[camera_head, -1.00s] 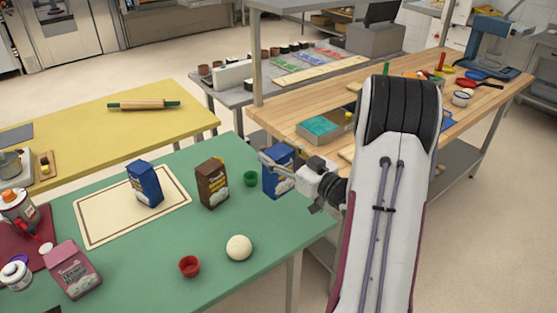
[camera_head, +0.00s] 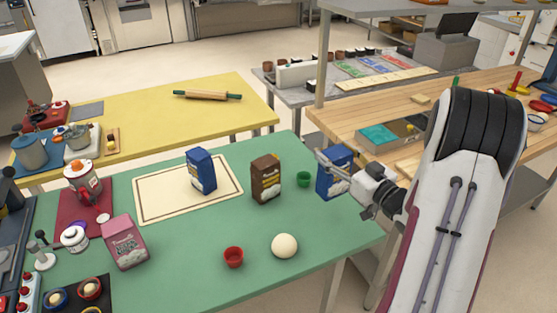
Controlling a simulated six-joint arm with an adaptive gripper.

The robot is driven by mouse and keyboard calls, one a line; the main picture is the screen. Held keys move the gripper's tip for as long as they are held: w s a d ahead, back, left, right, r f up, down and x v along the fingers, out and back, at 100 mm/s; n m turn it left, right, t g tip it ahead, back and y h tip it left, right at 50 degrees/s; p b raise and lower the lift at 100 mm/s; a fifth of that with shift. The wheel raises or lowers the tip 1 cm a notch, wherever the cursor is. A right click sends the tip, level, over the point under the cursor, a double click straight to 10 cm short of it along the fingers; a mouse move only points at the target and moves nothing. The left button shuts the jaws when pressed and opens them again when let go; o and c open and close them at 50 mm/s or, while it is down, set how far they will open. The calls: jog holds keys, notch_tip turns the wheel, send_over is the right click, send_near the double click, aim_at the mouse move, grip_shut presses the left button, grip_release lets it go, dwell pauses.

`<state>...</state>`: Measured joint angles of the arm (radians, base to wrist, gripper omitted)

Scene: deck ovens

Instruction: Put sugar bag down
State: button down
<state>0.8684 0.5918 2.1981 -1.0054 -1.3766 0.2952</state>
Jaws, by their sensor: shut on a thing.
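My gripper (camera_head: 340,172) is shut on a blue bag (camera_head: 328,181) with a pale label, too small to read; I take it for the sugar bag. The bag is upright at the right edge of the green table (camera_head: 190,275), just right of a green cup (camera_head: 304,179). I cannot tell whether its base touches the table. The gripper comes from the right and covers part of the bag. A similar blue bag (camera_head: 201,168) stands on a cream mat (camera_head: 150,205) to the left.
A brown bag (camera_head: 266,177) stands left of the green cup. A white ball (camera_head: 285,245), a red cup (camera_head: 233,257) and a pink bag (camera_head: 124,241) are nearer the front. The cream mat's front part and the green surface before it are clear.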

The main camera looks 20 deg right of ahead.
jog(key=shift+r, duration=0.1)
jog(key=w+d+r+m+h, duration=0.1)
jog(key=w+d+r+h, duration=0.1)
jog(key=w, duration=0.5)
jog(key=w+d+r+m+h, duration=0.2)
jog(key=w+d, duration=0.1)
jog(key=w, duration=0.4)
jog(key=w+a+r+m+g+h, duration=0.1)
jog(key=w+a+r+m+h, duration=0.2)
jog(key=w, duration=0.7)
jog(key=w+a+r+m+g+h, duration=0.1)
jog(key=w+a+h, duration=0.4)
jog(key=w, duration=0.5)
jog(key=w+a+f+y, duration=0.1)
jog(key=w+a+f, duration=0.2)
jog(key=a, duration=1.4)
jog(key=w+a+f+n+y, duration=0.1)
jog(key=w+a+f, duration=0.3)
jog(key=a, duration=1.4)
jog(key=shift+w+t+y, duration=0.3)
jog(key=shift+w+y, duration=0.2)
jog(key=shift+y, duration=0.2)
